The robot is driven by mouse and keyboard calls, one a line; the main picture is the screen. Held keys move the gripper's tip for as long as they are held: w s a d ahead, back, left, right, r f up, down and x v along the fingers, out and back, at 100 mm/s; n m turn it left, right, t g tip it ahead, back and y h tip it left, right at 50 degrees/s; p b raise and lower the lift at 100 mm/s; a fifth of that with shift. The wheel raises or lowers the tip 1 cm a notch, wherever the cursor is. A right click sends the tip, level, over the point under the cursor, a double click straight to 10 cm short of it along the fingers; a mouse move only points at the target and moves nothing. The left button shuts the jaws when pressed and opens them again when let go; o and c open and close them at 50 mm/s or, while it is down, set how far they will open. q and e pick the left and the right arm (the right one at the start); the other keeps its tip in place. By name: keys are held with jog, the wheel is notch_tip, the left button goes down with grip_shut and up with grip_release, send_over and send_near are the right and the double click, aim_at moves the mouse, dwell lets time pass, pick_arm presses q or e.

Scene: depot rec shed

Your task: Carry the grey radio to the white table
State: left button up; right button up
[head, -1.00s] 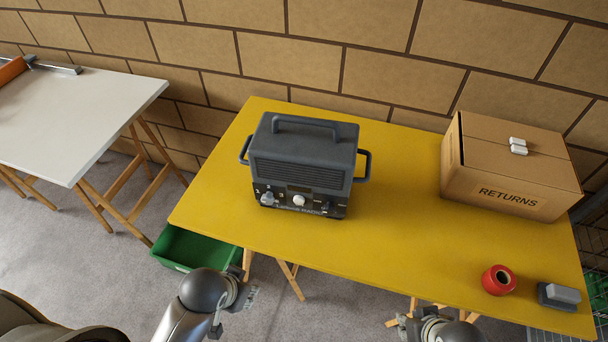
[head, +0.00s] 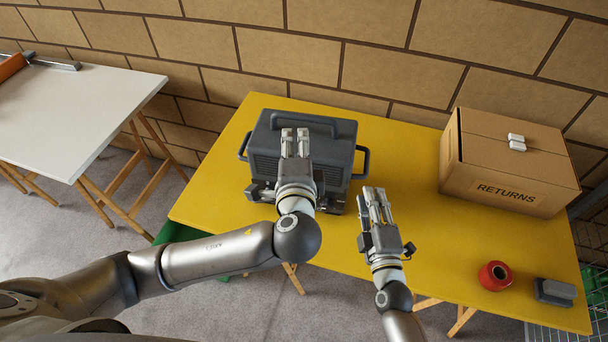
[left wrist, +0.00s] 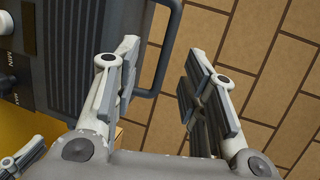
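The grey radio (head: 262,150) stands upright on the yellow table (head: 215,200); my left gripper hides part of its front. The white table (head: 85,115) is at the far left. My left gripper (head: 295,140) is open and empty, in front of and over the radio in the head view. In the left wrist view the radio (left wrist: 70,50) fills the left side. One of its handles (left wrist: 165,60) shows beyond the parted fingers (left wrist: 155,75), not between the pads. My right gripper (head: 374,200) is open and empty, right of the radio and apart from it.
A cardboard returns box (head: 480,180) stands on the yellow table's right. A red tape roll (head: 495,274) and a grey block (head: 555,291) lie at its front right. A green bin (head: 178,233) is below the left edge. Floor shows between the tables.

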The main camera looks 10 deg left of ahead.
aim_at(297, 116)
pick_arm(q)
jog(key=shift+w+d+r+m, duration=0.1)
jog(key=shift+w+r+m, duration=0.05)
jog(key=shift+r+m, duration=0.2)
pick_arm(e)
jog(key=shift+w+d+r+t, duration=0.1)
jog(key=shift+w+d+t, duration=0.1)
jog(key=shift+t, duration=0.1)
